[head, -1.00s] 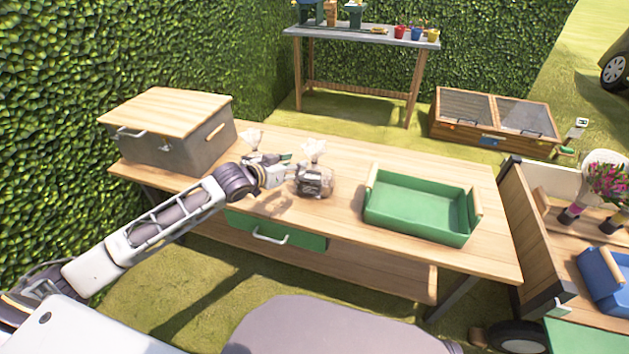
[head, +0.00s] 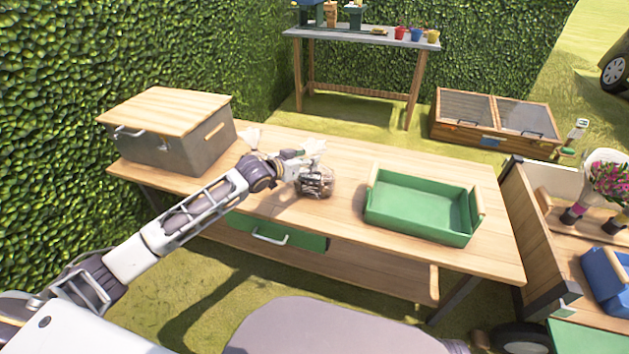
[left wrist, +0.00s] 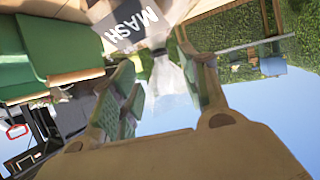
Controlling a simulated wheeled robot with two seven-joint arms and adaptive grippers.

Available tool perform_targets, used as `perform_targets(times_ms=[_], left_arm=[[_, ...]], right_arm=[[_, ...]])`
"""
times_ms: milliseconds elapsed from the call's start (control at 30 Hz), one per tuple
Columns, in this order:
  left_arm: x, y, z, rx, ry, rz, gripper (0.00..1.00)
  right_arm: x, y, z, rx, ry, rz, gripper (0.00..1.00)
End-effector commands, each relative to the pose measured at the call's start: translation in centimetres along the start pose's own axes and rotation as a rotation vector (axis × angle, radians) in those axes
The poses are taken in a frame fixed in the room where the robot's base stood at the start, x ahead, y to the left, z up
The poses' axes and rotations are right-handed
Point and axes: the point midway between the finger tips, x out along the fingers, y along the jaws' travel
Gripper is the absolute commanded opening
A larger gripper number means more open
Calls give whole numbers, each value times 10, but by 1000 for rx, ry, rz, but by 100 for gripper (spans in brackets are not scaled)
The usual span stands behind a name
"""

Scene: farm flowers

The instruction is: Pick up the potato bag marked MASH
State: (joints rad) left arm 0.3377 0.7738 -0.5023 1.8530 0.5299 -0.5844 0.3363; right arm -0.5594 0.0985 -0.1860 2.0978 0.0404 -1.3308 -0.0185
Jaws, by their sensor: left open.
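The potato bag marked MASH (left wrist: 134,24) shows at the top of the left wrist view, with a dark label and a clear gathered top. In the head view this bag (head: 319,185) stands on the wooden table (head: 345,237), left of the green tray. My left gripper (head: 306,168) is at its upper part. In the left wrist view my left gripper (left wrist: 165,88) is open, with the bag's clear neck and top between its fingers. I cannot tell whether the fingers touch it. My right gripper is not in view.
A grey box with a wooden lid (head: 190,150) is at the table's left. The green tray (head: 415,218) with wooden handles is empty. Bare tabletop lies in front of the bag.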

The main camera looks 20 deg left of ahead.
Motion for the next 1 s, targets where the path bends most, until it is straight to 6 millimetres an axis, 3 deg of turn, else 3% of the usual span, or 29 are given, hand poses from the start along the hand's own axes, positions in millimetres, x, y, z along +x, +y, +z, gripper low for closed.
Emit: perform_targets(times_ms=[467,1000], left_arm=[[3,0,-1,0,1,0,45],[40,-3,-3,-1,1,0,45]], right_arm=[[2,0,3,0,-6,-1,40],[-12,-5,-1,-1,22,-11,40]])
